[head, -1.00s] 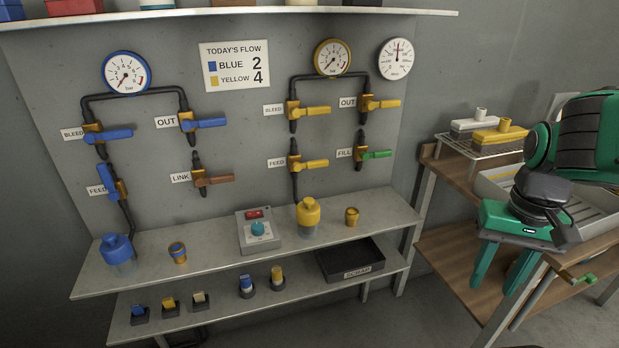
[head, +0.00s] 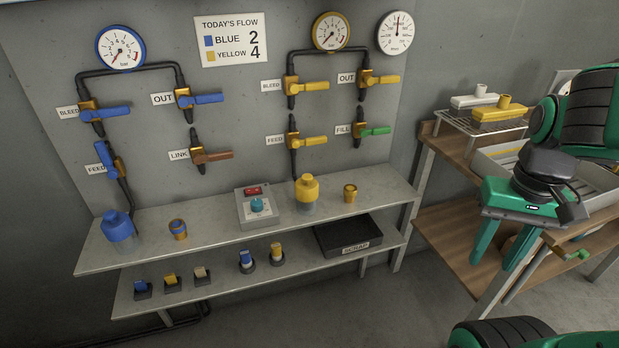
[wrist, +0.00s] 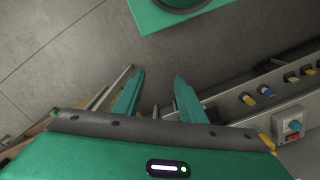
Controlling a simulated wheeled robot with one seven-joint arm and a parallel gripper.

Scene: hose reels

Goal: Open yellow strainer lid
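The yellow strainer (head: 307,194) stands upright on the bench below the yellow FEED valve, with its yellow knobbed lid on top and a greyish clear bowl below. My gripper (head: 492,258) is to the right of the bench, in front of the wooden table, well away from the strainer. Its two green fingers are apart with nothing between them. In the wrist view my gripper (wrist: 157,82) points down over the floor, also open and empty. A sliver of yellow at the right edge there may be the strainer; I cannot tell.
A control box (head: 257,206) with a teal knob stands left of the strainer, and a small yellow-brass cup (head: 350,193) stands right. A black SCRAP tray (head: 347,235) and several small holders are on the lower shelf. A wooden table (head: 440,245) stands right. Floor in front is clear.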

